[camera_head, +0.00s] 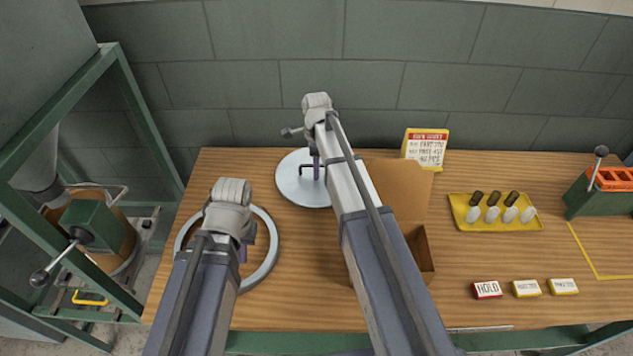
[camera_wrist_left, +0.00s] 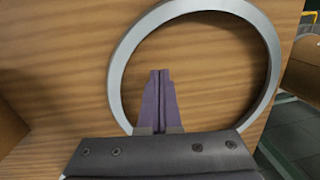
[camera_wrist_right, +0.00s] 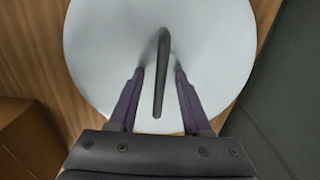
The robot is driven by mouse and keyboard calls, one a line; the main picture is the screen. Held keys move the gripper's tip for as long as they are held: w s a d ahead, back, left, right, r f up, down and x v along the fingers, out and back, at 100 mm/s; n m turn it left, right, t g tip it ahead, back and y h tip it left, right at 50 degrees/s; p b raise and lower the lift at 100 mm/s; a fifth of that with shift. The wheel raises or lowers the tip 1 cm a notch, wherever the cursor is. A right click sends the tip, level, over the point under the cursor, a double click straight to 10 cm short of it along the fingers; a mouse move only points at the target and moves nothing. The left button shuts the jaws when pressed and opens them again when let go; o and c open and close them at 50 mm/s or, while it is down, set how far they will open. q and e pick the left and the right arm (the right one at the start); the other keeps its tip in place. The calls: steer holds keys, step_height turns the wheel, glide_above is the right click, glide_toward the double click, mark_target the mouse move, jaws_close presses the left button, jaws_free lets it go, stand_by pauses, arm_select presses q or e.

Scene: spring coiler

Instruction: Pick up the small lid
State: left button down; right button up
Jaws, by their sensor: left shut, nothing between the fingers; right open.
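The small lid (camera_head: 294,187) is a pale round disc with a dark bar handle, lying on the wooden table near the wall. In the right wrist view the lid (camera_wrist_right: 100,45) fills much of the picture, with its handle (camera_wrist_right: 161,75) standing up from it. My right gripper (camera_wrist_right: 158,72) is open, with one finger on each side of the handle; I cannot tell whether they touch it. In the head view my right gripper (camera_head: 316,174) is over the lid, partly hidden by its arm. My left gripper (camera_wrist_left: 160,72) is shut and empty over the grey ring's opening.
The grey ring (camera_head: 272,262) lies flat at the table's left. An open cardboard box (camera_head: 418,245) stands right of my right arm. A yellow tray (camera_head: 468,222) with several small cylinders, a sign (camera_head: 425,147) and small labelled blocks (camera_head: 487,289) are further right.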

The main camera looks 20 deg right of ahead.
steer(key=shift+c, duration=0.4)
jaws_close()
stand_by(1.0)
